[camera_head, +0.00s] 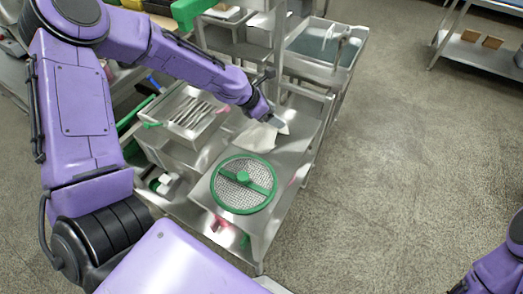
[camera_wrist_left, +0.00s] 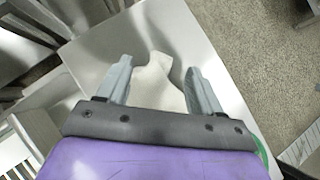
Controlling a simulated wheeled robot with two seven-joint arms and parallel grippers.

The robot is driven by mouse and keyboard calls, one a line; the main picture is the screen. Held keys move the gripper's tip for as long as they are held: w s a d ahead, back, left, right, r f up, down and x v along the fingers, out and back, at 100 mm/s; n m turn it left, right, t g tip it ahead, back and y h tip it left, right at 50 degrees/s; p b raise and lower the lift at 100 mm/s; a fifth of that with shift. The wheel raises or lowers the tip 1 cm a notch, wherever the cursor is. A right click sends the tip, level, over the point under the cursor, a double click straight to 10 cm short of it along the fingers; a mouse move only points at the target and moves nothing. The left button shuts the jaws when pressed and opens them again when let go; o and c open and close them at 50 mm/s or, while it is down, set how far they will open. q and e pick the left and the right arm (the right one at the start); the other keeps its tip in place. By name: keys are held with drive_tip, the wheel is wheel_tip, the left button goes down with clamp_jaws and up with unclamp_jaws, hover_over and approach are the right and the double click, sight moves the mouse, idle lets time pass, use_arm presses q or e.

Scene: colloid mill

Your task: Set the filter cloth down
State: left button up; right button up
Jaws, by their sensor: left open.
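The filter cloth (camera_head: 257,137) is a pale, off-white sheet lying on the steel table (camera_head: 296,135), behind the round green-rimmed mesh screen (camera_head: 243,184). My left gripper (camera_head: 277,122) is at the cloth's far right edge, with its fingers apart. In the left wrist view the cloth (camera_wrist_left: 156,82) lies between and below the two spread grey fingers (camera_wrist_left: 158,66), with its near part hidden by the gripper body. I cannot tell if a finger touches it. My right arm shows at the lower right of the head view, but its gripper does not.
A steel tray with several slotted pieces (camera_head: 190,113) stands left of the cloth. A sink (camera_head: 325,48) is behind. A steel shelf (camera_head: 480,52) with brown boxes stands at the far right. The floor right of the table is clear.

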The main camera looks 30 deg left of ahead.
use_arm(q)
drive_tip(key=p+v, duration=0.1)
drive_tip(key=v, duration=0.9)
drive_tip(key=shift+r, duration=0.2)
drive_tip(key=shift+s+a, duration=0.1)
drive_tip(key=shift+s, duration=0.05)
